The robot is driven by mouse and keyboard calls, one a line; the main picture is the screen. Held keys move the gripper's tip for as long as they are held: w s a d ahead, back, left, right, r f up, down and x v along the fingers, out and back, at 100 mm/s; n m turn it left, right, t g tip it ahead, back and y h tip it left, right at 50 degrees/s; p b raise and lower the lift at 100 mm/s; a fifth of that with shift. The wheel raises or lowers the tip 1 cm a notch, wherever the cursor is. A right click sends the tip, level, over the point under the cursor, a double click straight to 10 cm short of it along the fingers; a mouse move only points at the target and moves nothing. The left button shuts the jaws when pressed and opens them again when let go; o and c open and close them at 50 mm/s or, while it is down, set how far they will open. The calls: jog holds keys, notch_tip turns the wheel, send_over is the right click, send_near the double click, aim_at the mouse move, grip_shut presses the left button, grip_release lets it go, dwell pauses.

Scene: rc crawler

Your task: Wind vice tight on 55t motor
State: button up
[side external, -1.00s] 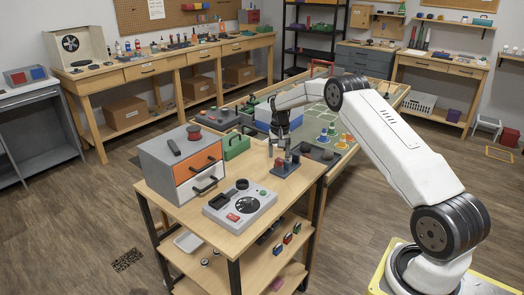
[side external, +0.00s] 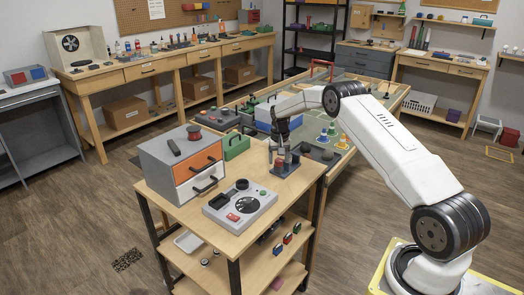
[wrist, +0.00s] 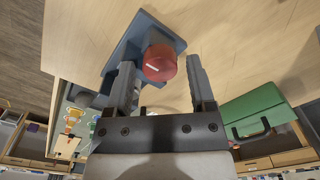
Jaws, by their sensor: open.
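The vice (side external: 287,168) stands on the wooden bench as a small blue-grey block with a flat base. In the wrist view its blue-grey body (wrist: 150,28) carries a round red knob (wrist: 160,65) with a white line mark. My gripper (wrist: 159,70) is open, with one finger on each side of the knob in this picture. I see gaps between the fingers and the knob; I cannot tell how deep it sits between them. In the side view my gripper (side external: 281,146) points down at the vice. The 55t motor cannot be made out.
A green box (side external: 236,145) with a handle stands beside the vice; it also shows in the wrist view (wrist: 255,112). An orange and grey drawer unit (side external: 183,165) and a grey device with a black dial (side external: 240,204) occupy the bench. Bare wood lies around the vice.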

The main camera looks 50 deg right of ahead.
jog(key=shift+c, duration=0.2)
grip_shut()
jog(key=shift+m, duration=0.3)
jog(key=shift+m, duration=1.5)
jog(key=shift+m, duration=1.2)
